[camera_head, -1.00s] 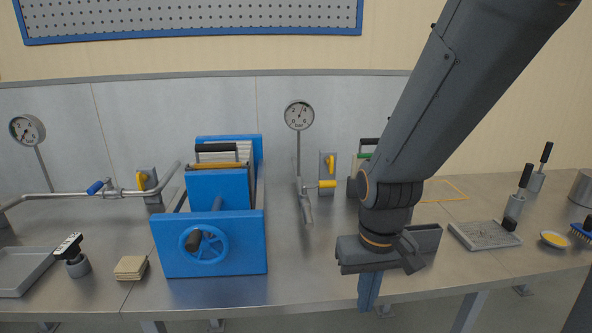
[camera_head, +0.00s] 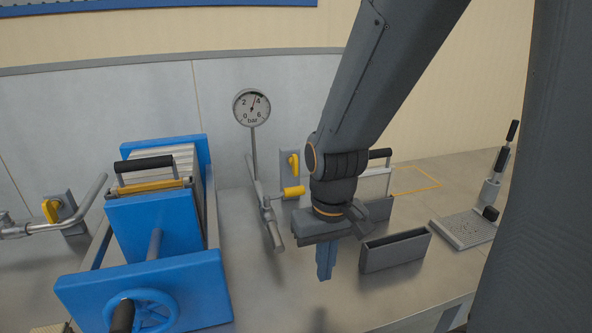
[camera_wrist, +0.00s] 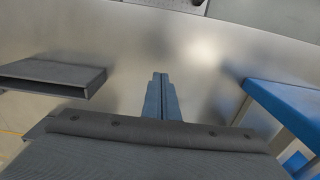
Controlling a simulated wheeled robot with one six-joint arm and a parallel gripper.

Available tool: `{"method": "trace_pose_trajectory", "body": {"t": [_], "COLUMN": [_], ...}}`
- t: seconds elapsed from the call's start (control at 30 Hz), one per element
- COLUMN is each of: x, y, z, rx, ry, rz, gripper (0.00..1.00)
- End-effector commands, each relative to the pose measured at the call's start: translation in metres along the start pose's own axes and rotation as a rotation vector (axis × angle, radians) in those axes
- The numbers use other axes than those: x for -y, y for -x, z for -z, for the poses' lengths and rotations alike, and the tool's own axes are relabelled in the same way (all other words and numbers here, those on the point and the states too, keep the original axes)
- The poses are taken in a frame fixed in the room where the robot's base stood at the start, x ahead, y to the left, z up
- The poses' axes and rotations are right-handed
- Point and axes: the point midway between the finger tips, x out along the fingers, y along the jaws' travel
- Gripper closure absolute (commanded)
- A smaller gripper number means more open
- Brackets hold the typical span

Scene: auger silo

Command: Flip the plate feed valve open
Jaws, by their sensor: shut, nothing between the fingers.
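A valve with a yellow handle (camera_head: 292,191) sits on a grey pipe (camera_head: 270,222) below the pressure gauge (camera_head: 252,107). No label shows which valve is the plate feed valve. My gripper (camera_head: 324,264) points down over the bench, to the right of and nearer than the yellow handle, apart from it. Its blue fingers are together with nothing between them. They show in the wrist view (camera_wrist: 161,98) above bare metal; the valve is not recognisable there.
The blue plate press (camera_head: 200,285) stands left of the pipe. A grey open holder (camera_head: 396,250) stands right of my gripper. A drain tray (camera_head: 462,230) lies farther right.

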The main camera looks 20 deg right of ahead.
Motion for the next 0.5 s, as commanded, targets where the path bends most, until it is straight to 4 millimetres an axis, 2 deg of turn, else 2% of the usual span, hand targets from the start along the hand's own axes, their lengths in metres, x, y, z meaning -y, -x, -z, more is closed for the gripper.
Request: {"method": "trace_pose_trajectory", "body": {"t": [0.37, 0.47, 0.5], "x": [0.0, 0.0, 0.001], "y": [0.001, 0.009, 0.016], "z": [0.0, 0.017, 0.032], "rx": [0.0, -0.019, -0.035], "ry": [0.0, 0.0, 0.001], "rz": [0.0, 0.0, 0.0], "gripper": [1.0, 1.0, 1.0]}}
